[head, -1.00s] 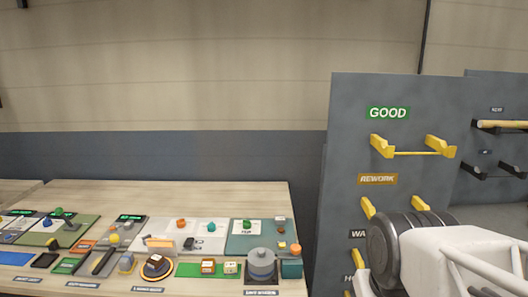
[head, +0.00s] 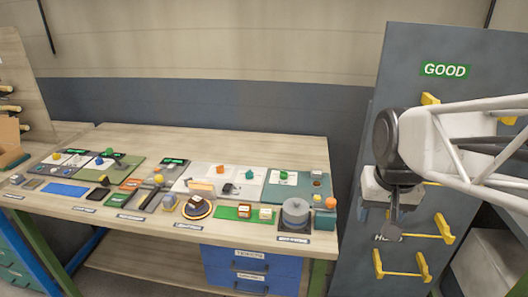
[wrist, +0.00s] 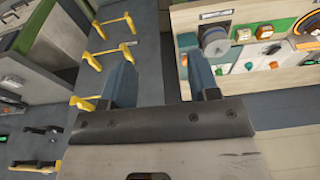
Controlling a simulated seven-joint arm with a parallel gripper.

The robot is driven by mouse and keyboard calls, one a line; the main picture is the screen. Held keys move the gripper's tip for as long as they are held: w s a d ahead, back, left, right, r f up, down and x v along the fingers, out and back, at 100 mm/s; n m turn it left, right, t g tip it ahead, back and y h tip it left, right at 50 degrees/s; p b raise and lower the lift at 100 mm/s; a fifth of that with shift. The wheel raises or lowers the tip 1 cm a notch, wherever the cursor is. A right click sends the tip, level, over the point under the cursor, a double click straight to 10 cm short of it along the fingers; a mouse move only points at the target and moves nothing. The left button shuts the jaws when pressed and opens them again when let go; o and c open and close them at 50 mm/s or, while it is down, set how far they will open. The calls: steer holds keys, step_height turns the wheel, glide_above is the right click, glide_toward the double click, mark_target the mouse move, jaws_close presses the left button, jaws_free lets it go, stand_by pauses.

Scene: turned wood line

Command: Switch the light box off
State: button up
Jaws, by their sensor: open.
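My gripper (head: 391,222) hangs in front of the grey rack panel, to the right of the workbench and apart from it. In the wrist view its two blue-grey fingers (wrist: 161,82) are spread, with nothing between them. I cannot make out for sure which thing is the light box. Pale white panels (head: 205,177) lie mid-bench among small devices, but their details are too small to tell. No switch can be told apart in the head view.
The wooden workbench (head: 150,222) holds several small devices, with a grey round pot (head: 295,212) near its right end. The grey rack panel (head: 430,110) with yellow brackets stands right of it. Blue drawers (head: 248,272) sit under the bench. The bench's back strip is clear.

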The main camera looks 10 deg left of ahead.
steer(key=w+a, duration=0.8)
steer(key=w, duration=0.5)
steer(key=g, duration=0.2)
glide_toward(228, 184)
steer(key=shift+d+f, duration=0.15)
steer(key=shift+d, duration=0.1)
steer(key=shift+w+a+f, duration=0.1)
steer(key=shift+a+f, duration=0.2)
steer(key=shift+a, duration=0.05)
steer(key=shift+f, duration=0.1)
steer(key=shift+f, duration=3.8)
